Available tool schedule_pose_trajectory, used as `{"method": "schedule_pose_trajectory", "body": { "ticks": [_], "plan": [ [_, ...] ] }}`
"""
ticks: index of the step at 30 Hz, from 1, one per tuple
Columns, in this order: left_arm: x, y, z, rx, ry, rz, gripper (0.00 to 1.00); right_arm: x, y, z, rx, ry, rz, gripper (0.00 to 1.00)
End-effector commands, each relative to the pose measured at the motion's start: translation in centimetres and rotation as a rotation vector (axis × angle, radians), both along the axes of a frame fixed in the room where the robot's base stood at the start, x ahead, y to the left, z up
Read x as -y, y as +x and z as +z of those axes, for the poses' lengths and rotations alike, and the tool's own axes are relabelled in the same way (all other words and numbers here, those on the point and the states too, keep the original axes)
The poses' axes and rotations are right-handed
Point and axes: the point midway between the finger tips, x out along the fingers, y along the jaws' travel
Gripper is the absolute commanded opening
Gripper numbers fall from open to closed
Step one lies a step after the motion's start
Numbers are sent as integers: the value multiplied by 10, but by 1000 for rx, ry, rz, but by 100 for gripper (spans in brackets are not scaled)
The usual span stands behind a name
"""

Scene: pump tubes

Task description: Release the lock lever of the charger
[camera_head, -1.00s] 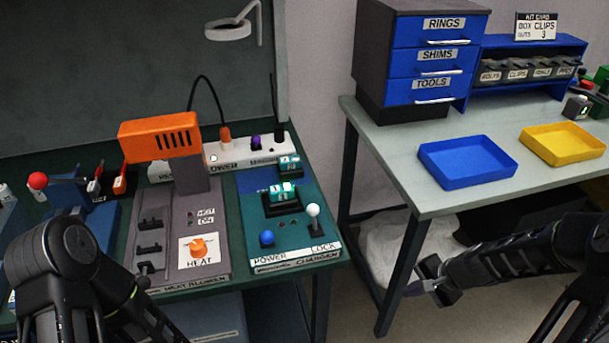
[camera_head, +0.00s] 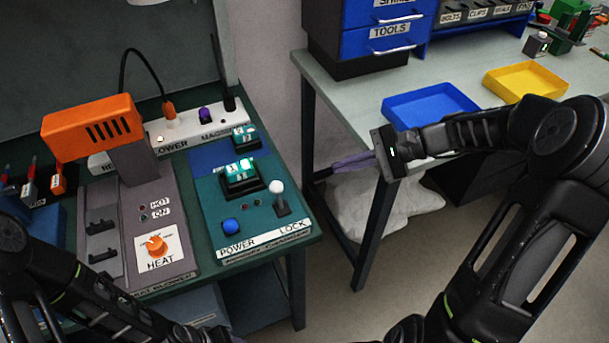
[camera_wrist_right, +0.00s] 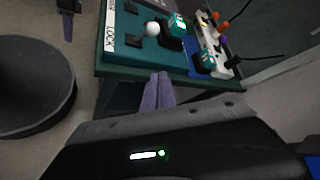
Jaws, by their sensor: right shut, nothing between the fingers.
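The charger (camera_head: 214,208) is a teal panel on the left bench, labelled POWER and LOCK. Its lock lever (camera_head: 277,187) has a white ball on a short stem above a dark base near the right edge; the ball also shows in the right wrist view (camera_wrist_right: 152,29). A lit green block (camera_head: 240,172) sits in the charger behind it. My right gripper (camera_head: 322,174) is shut and empty, right of the lever and apart from it, its fingers (camera_wrist_right: 158,88) pointing toward the charger. My left gripper (camera_wrist_right: 68,24) shows small in the right wrist view; its opening is unclear.
A blue power knob (camera_head: 230,224) is left of the lever. The heat blower (camera_head: 95,128) stands further left, and a power strip (camera_head: 185,125) lies behind. The right table holds a blue tray (camera_head: 430,104) and a yellow tray (camera_head: 525,81). A gap separates the benches.

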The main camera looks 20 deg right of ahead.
Motion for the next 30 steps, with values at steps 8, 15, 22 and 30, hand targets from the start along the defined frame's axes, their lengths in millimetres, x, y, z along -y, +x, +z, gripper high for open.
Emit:
{"method": "schedule_pose_trajectory", "body": {
  "ticks": [8, 15, 22, 30],
  "plan": [
    [0, 0, 3, 0, 0, 0, 36, -20, 8, -11, -2, 2, 3, 0],
    [0, 0, 9, 0, 0, 0, 36, -55, 25, -33, -4, 4, 5, 0],
    [0, 0, 19, -1, 0, 0, 36, -89, 31, -40, -1, 1, 2, 0],
    [0, 0, 25, -1, 0, 0, 36, -108, 21, -32, -1, -1, 0, 0]
  ]
}}
